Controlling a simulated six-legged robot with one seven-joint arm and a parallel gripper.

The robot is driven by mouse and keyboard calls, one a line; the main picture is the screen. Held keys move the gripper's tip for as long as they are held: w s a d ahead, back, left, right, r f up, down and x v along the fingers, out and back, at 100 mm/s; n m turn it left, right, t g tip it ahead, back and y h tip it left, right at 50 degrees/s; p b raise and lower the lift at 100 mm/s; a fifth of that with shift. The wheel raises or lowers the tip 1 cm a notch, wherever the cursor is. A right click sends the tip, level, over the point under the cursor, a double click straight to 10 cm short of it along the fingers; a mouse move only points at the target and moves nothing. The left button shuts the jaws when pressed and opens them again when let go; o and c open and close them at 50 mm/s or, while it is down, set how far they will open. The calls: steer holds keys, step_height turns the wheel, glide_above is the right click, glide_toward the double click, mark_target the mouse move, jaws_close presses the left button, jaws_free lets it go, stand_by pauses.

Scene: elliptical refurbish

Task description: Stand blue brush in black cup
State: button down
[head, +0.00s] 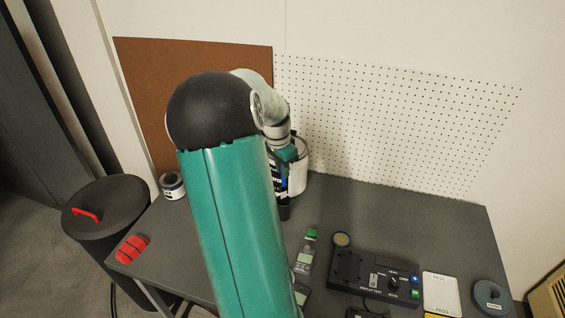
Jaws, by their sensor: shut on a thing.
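My gripper (286,157) is at the far side of the grey table, partly hidden by my arm. It is shut on the blue brush (284,183), of which only a small blue strip shows below the jaws. The black cup (285,210) stands on the table just below the brush, partly covered by my arm. The brush is above or at the cup's mouth; I cannot tell whether its lower end is inside.
A white container (301,165) stands right behind the gripper. A red object (132,249) and a small tin (172,186) are at left.

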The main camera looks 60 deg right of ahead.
mark_target(283, 186)
steer(key=shift+f, duration=2.8)
steer(key=c, duration=1.3)
jaws_free()
step_height(283, 186, up, 14)
steer(key=a, duration=0.1)
steer(key=shift+w+a+f, duration=0.15)
steer(key=shift+w+a, duration=0.15)
steer(key=shift+w, duration=0.1)
